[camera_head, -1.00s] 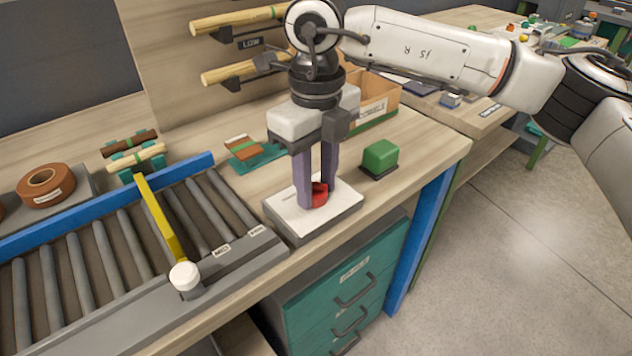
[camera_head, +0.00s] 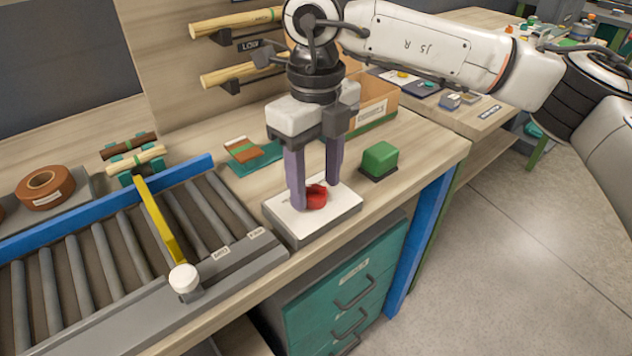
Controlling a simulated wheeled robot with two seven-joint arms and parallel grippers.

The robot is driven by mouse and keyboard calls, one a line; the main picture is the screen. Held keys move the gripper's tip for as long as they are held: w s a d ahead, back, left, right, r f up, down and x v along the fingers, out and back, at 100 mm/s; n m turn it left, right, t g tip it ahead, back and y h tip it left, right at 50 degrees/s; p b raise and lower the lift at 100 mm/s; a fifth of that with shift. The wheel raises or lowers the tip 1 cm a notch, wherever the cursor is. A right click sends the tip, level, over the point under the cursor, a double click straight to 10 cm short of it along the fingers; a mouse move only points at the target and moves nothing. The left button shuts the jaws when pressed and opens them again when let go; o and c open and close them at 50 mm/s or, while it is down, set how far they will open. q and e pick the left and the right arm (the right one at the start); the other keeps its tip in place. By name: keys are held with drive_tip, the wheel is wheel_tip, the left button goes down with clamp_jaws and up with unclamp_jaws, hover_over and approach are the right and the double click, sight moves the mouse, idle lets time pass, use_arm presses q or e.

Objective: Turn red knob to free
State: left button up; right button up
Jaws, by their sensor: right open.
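The red knob (camera_head: 317,196) sits on a white-topped block (camera_head: 343,211) near the bench's front edge. My right gripper (camera_head: 317,196) points straight down over it with its two purple-grey fingers apart. The left finger comes down beside the knob's left side, and the right finger is behind and to the right of it. Whether either finger touches the knob cannot be told. Markings on the block's top are too small to read. My left gripper is not in the view.
A green block (camera_head: 380,158) on a dark base stands just right of the knob's block. A roller conveyor (camera_head: 97,270) with a yellow bar (camera_head: 160,220) lies to the left. A cardboard box (camera_head: 374,104) stands behind. Teal drawers (camera_head: 340,305) are below the bench.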

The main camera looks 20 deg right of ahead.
sight(316, 188)
wheel_tip(316, 188, up, 9)
drive_tip(key=shift+r, duration=0.2)
idle(0.5)
